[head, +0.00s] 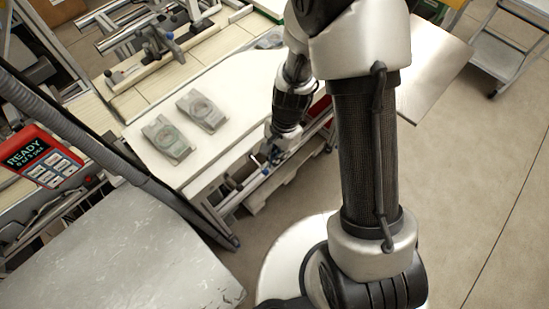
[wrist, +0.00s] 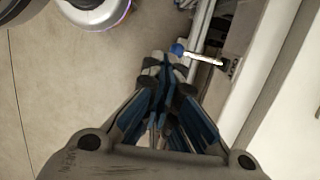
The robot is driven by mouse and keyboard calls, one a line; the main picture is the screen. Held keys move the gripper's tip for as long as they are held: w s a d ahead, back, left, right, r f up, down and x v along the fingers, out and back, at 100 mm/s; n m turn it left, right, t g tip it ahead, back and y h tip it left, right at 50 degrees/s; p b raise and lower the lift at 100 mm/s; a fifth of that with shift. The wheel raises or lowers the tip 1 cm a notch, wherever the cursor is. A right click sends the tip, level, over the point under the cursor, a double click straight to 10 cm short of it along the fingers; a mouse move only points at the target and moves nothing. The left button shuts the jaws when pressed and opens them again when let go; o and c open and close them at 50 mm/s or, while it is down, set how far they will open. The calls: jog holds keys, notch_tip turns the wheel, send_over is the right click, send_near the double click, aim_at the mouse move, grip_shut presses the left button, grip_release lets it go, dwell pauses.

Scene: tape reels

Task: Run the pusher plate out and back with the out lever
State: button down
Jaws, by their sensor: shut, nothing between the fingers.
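A lever with a blue ball knob (wrist: 178,49) on a pale rod shows in the wrist view, ahead of my fingertips. Its rod runs right to a small dark mount on the side of a rail. My gripper (wrist: 165,68) is shut and empty, its fingertips just short of the knob; I cannot tell whether they touch it. In the head view my gripper (head: 272,156) hangs low beside the front edge of the white table. The lever is too small to make out there. I cannot pick out the pusher plate for sure.
Two grey packs with round reels, one of them (head: 203,111), lie on the white table (head: 235,82). A red panel (head: 38,157) reading READY stands at the left, beside a slanting grey post. A grey metal surface (head: 120,265) fills the lower left. Bare floor is at the right.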

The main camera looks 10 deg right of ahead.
jog(key=s+d+r+p, duration=0.3)
jog(key=s+d+r, duration=0.1)
jog(key=r, duration=0.6)
jog(key=shift+d+r, duration=0.35)
jog(key=shift+d, duration=0.35)
jog(key=s+r+n+t+b, duration=0.3)
jog(key=s+r+n, duration=0.2)
jog(key=r, duration=0.3)
jog(key=s+r+n+t+h+b, duration=0.1)
jog(key=s+r+n+t+b, duration=0.2)
jog(key=r, duration=0.5)
jog(key=shift+s+d+r+n+h+b, duration=0.2)
jog(key=shift+s+d+n+h+b, duration=0.25)
jog(key=shift+s+n, duration=0.85)
jog(key=shift+w+a+n, duration=0.1)
jog(key=shift+w+n, duration=0.2)
